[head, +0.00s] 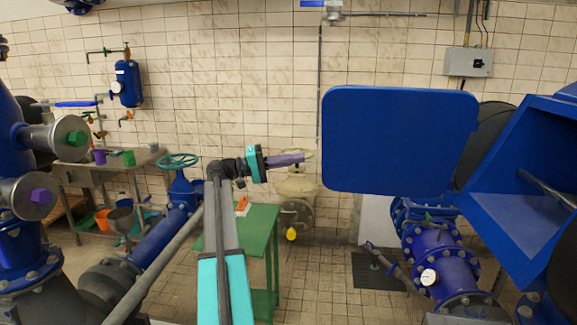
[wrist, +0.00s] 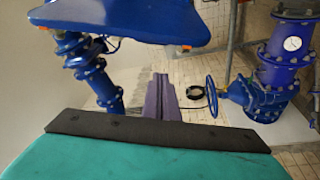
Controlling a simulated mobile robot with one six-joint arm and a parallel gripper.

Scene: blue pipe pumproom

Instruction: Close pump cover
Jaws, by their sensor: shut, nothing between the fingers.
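The pump cover (head: 395,140) is a flat blue panel with rounded corners, standing open on the left of the blue pump housing (head: 515,205). In the wrist view a blue panel (wrist: 125,20), which looks like the cover, spans the top left. My gripper (head: 300,158) is shut and empty, with purple fingers pointing right. Its tips are a little left of the cover's left edge in the head view, and I see no contact. In the wrist view the gripper (wrist: 161,80) points towards the area below the panel's lower edge.
Blue pipework with a gauge (head: 428,277) stands below the cover. A green table (head: 262,222) is behind my arm. A blue valve with a teal handwheel (head: 178,161) and large pipes stand at the left. The tiled floor between them is partly clear.

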